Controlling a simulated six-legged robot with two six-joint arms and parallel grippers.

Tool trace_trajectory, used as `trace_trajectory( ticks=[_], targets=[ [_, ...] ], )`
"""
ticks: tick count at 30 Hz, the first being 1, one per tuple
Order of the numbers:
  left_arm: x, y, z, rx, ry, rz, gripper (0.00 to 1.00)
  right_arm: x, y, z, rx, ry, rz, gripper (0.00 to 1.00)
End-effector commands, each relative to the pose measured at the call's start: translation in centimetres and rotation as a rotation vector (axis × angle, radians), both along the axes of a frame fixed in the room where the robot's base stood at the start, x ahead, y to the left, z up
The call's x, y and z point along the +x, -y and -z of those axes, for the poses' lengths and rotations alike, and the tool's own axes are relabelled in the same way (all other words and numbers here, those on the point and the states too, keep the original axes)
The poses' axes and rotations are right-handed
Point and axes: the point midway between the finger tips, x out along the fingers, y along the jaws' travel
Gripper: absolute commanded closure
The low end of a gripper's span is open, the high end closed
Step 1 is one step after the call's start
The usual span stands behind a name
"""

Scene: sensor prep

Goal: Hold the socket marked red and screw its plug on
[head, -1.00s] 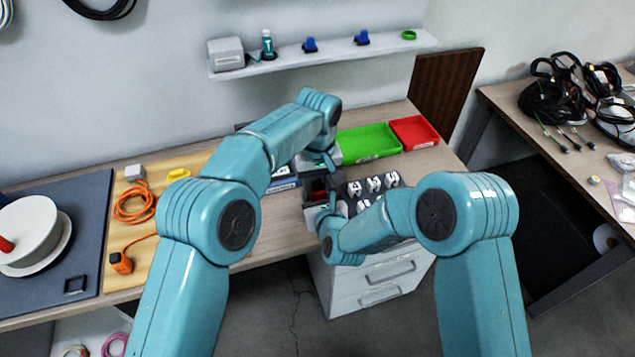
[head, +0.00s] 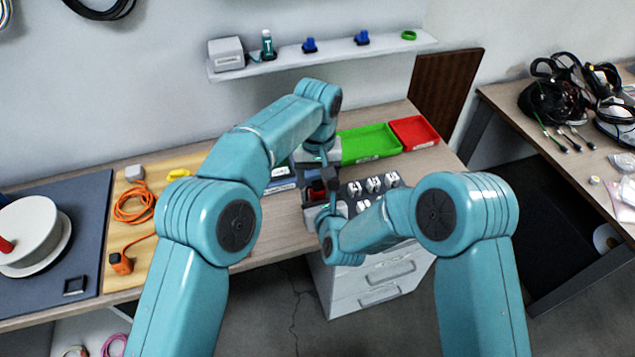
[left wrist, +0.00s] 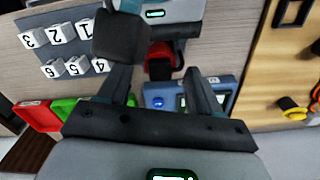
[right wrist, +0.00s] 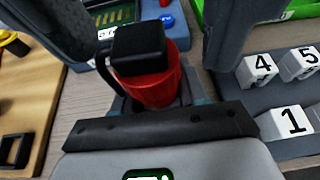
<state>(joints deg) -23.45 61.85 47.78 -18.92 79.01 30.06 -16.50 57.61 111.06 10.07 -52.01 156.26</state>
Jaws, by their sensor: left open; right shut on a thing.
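A red socket (right wrist: 152,88), a cylinder with a black part on top, is gripped by my right gripper (head: 318,203) above the table. The red also shows in the left wrist view (left wrist: 158,62). I cannot tell whether the black part (right wrist: 139,46) is a separate plug. My left gripper (left wrist: 157,78) is open, pointing down from above near the socket, with no object seen between its fingers. A dark block (left wrist: 120,38) shows close to its left finger; I cannot tell what it is. My arms partly hide this in the head view.
Numbered white blocks (head: 373,184) stand in a dark holder right of the socket. A green tray (head: 368,143) and red tray (head: 414,132) lie behind. A blue device (left wrist: 215,90) lies nearby. A shelf (head: 330,52) and an orange cable (head: 131,206) on a yellow board are farther off.

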Motion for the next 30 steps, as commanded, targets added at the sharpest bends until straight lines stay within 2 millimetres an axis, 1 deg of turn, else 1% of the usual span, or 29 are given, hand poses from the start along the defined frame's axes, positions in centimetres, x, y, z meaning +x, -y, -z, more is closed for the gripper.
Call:
trace_trajectory(
  ticks=[1, 3, 6, 13, 14, 15, 17, 21, 23, 25, 30],
  targets=[
    [0.0, 0.1, -0.8, -0.001, 0.003, 0.0, 0.36, 0.0, 0.0, 0.0, 0.0, 0.001, 0.0, 1.0],
    [0.0, 0.1, -1.6, -0.001, 0.002, 0.0, 0.36, 0.0, 0.0, 0.0, 0.0, 0.001, 0.0, 1.0],
    [0.0, 0.0, -2.2, -0.001, 0.001, 0.0, 0.36, 0.0, 0.0, 0.0, 0.0, 0.001, 0.0, 1.0],
    [0.0, 0.0, -2.3, 0.0, 0.0, 0.0, 0.36, 0.0, 0.0, 0.0, 0.0, 0.001, 0.0, 1.0],
    [0.0, 0.0, -2.3, 0.0, 0.0, 0.0, 0.39, 0.0, 0.0, 0.0, 0.0, 0.001, 0.0, 1.0],
    [0.0, 0.0, -2.4, 0.0, 0.0, -0.005, 0.4, 0.0, 0.0, 0.0, 0.0, 0.001, 0.0, 1.0],
    [0.1, 0.0, -2.9, 0.0, 0.002, -0.04, 0.4, 0.0, 0.0, 0.0, 0.0, 0.001, 0.0, 1.0],
    [0.1, 0.1, -5.0, -0.003, 0.004, -0.203, 0.4, 0.0, 0.0, 0.0, 0.0, 0.001, 0.0, 1.0],
    [0.1, 0.0, -5.5, -0.002, 0.004, -0.255, 0.4, 0.0, 0.0, 0.0, 0.0, 0.001, 0.0, 1.0],
    [0.0, 0.0, -5.8, -0.001, 0.001, -0.285, 0.4, 0.0, 0.0, 0.0, 0.0, 0.001, 0.0, 1.0],
    [0.0, 0.0, -5.8, 0.0, 0.001, -0.288, 0.4, 0.0, 0.0, 0.0, 0.0, 0.001, 0.0, 1.0]
  ],
)
